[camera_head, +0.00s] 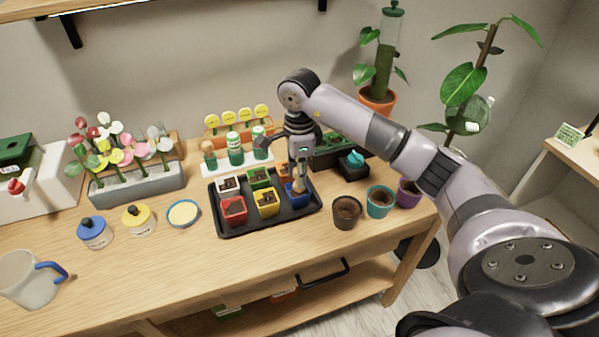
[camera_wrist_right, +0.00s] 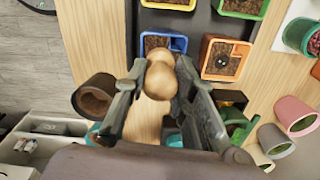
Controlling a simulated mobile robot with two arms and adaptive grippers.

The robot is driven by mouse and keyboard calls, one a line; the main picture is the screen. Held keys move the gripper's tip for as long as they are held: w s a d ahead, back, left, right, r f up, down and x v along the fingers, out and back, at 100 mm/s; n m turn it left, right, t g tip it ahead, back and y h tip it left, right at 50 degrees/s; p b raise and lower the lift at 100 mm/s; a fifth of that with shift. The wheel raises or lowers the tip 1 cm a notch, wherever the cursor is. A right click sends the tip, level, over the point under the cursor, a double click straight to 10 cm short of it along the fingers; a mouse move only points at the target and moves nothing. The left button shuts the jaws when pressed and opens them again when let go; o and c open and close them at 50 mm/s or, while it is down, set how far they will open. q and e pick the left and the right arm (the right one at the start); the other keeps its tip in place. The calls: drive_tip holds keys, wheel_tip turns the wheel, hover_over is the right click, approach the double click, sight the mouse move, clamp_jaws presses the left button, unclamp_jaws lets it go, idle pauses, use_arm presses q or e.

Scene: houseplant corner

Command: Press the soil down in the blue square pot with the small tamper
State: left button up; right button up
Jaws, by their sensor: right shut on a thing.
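The blue square pot (camera_head: 295,201) stands at the right end of the front row in the black tray (camera_head: 268,220). Its dark soil and blue rim show in the wrist view (camera_wrist_right: 181,44). My right gripper (camera_head: 300,165) points down above this pot. It is shut on the small wooden tamper (camera_head: 299,184), whose round wooden parts show between the fingers in the wrist view (camera_wrist_right: 161,78). The tamper's lower end is at the pot's opening; I cannot tell whether it touches the soil. My left gripper is not in view.
The tray also holds red (camera_head: 234,212), yellow (camera_head: 266,203), white and green pots with soil. Brown (camera_head: 346,213), teal (camera_head: 380,201) and purple pots stand to the right. A white rack of bottles (camera_head: 233,145) is behind.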

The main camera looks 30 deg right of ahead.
drive_tip(key=shift+f+b, duration=0.55)
drive_tip(key=shift+f, duration=0.1)
idle(1.5)
drive_tip(key=shift+r, duration=0.15)
drive_tip(key=shift+r+p, duration=2.2)
drive_tip(key=shift+r, duration=1.2)
